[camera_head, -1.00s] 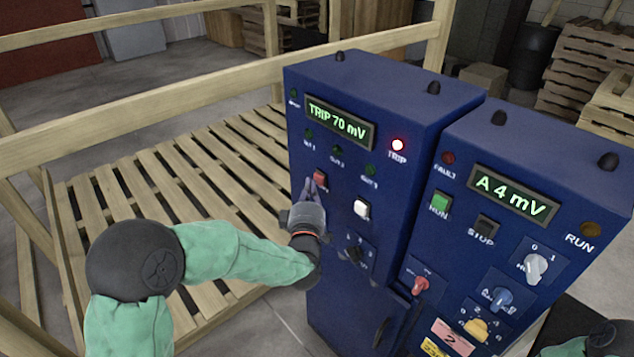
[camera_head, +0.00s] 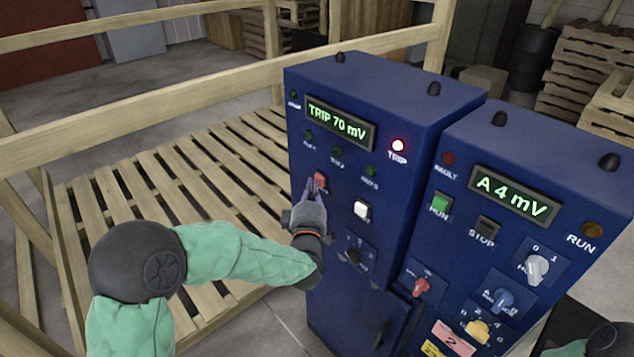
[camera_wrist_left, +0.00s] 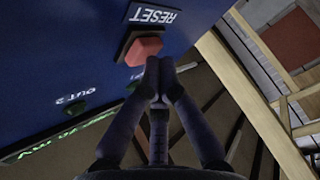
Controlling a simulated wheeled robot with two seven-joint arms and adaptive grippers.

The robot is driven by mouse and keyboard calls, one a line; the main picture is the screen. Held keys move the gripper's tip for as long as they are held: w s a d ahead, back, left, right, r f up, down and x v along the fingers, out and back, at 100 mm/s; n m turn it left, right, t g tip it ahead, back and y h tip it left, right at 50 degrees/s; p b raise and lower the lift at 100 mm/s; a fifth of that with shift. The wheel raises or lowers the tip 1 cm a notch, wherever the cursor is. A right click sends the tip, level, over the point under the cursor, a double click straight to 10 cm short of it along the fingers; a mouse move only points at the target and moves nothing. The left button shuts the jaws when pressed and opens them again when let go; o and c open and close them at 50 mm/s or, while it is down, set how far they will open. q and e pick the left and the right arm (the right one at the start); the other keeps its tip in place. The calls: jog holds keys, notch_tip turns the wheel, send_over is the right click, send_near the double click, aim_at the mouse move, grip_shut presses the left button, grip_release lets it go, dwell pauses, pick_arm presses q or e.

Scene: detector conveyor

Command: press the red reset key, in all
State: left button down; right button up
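The red reset key (camera_head: 320,180) is on the front of the left blue cabinet (camera_head: 385,110), below its green display reading "TRIP 70 mV" (camera_head: 340,122). The red TRIP lamp (camera_head: 398,146) is lit. In the left wrist view the red key (camera_wrist_left: 144,50) sits under the label RESET. My left gripper (camera_head: 313,187) is shut and empty, its fingertips (camera_wrist_left: 159,82) together just beside the key's edge. I cannot tell whether they touch it. My right gripper is not clearly in view; only a dark part of my right arm shows at the lower right corner.
A white key (camera_head: 361,210) and a black rotary knob (camera_head: 354,254) are close to my left gripper. The right blue cabinet (camera_head: 600,190) carries a green RUN key (camera_head: 440,204), a black STOP key (camera_head: 483,229) and coloured switches. A wooden pallet platform (camera_head: 130,190) and rails stand at left.

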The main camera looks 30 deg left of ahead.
pick_arm(q)
jog(key=shift+w+d, duration=0.1)
jog(key=shift+w, duration=0.1)
jog(key=shift+s, duration=0.1)
dwell(0.4)
jog(key=shift+s+a+b, duration=0.3)
jog(key=shift+s+b, duration=0.15)
jog(key=shift+s, duration=0.3)
jog(key=shift+s+a, duration=0.1)
jog(key=shift+s+a+b, duration=0.25)
jog(key=shift+s+a, duration=0.05)
jog(key=shift+s, duration=0.45)
jog(key=shift+s+a+b, duration=0.25)
jog(key=shift+s+a, duration=0.05)
jog(key=shift+s, duration=0.45)
jog(key=shift+s+a+b, duration=0.25)
jog(key=shift+s+a, duration=0.05)
jog(key=shift+s, duration=0.45)
